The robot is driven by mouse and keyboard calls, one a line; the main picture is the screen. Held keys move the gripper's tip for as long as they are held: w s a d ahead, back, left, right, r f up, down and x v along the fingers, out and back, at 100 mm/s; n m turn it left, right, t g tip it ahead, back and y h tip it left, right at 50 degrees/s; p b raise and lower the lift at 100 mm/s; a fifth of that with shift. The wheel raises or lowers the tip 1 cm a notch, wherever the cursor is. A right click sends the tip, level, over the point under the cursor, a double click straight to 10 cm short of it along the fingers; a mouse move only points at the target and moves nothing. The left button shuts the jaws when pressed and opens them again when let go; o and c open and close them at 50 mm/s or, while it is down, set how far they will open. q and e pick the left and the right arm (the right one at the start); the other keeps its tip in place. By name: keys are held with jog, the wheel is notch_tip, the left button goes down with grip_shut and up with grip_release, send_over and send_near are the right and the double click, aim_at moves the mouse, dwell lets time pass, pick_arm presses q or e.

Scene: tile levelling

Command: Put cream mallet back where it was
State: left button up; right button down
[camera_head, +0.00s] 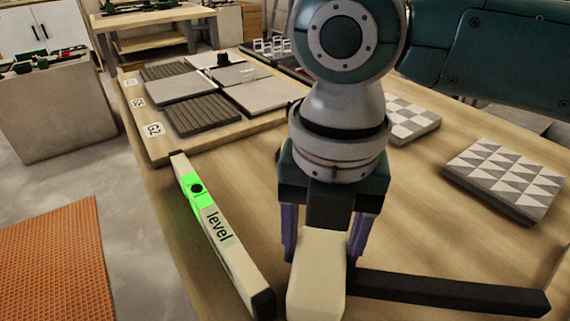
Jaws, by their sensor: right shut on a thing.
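The cream mallet has a cream block head (318,272) and a dark handle (455,290) that reaches to the right. It shows at the bottom middle of the head view. My right gripper (328,250) points down and is shut on the mallet head, with a purple finger on each side of it. I cannot tell whether the mallet touches the table or is held just above it. My left gripper is not in view.
A long level (232,255) with a green vial lies just left of the mallet. A board (153,143) with several grey tiles is at the back left. Patterned tiles (507,177) lie at the right. The wooden table (420,230) is clear between the mallet and these tiles.

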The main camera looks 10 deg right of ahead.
jog(key=shift+f, duration=0.3)
dwell(0.4)
grip_release()
notch_tip(320, 180, up, 9)
jog(key=shift+f+p, duration=0.15)
jog(key=shift+p, duration=0.9)
jog(key=shift+r, duration=0.6)
